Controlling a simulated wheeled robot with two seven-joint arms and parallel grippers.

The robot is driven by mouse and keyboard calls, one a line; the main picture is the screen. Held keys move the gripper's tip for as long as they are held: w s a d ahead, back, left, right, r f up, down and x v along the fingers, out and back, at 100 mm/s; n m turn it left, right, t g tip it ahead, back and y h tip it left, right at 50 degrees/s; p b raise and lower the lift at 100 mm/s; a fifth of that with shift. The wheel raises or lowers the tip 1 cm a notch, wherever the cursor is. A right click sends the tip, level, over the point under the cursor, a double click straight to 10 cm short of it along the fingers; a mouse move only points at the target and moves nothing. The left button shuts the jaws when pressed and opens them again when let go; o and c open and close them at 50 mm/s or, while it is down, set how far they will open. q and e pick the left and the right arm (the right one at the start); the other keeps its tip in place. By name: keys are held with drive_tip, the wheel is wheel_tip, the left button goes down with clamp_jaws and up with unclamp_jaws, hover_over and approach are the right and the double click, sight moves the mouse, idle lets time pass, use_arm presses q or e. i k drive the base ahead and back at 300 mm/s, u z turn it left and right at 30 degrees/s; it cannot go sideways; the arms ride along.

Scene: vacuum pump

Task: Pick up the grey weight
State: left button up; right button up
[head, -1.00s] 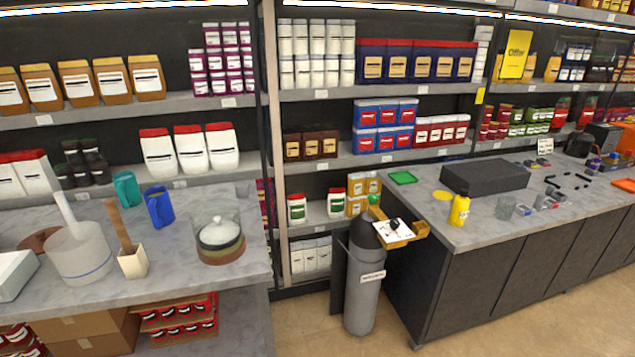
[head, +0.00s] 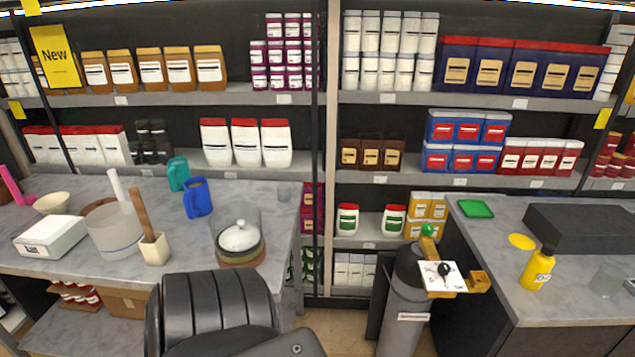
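I cannot pick out a grey weight for certain in the head view. A small grey item (head: 629,286) is cut by the right edge, and I cannot tell what it is. A tall grey cylinder (head: 402,310) stands between the two counters, with a white dial plate (head: 443,277) and a green knob (head: 428,231) at its top. A clear jar (head: 222,217) with a white knobbed lid (head: 240,238) inside stands on the left counter. Neither gripper is in view.
The left counter (head: 185,262) also holds a white box (head: 50,236), teal (head: 178,174) and blue jugs (head: 196,197). The right counter (head: 500,262) holds a yellow bottle (head: 538,268), a green tray (head: 475,209) and a dark block (head: 585,228). Stocked shelves stand behind.

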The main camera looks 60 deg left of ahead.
sight(283, 189)
drive_tip(key=u, duration=0.15)
drive_tip(key=i, duration=0.85)
drive_tip(key=u, duration=1.1)
drive_tip(key=i, duration=0.6)
drive_tip(key=u, duration=0.7)
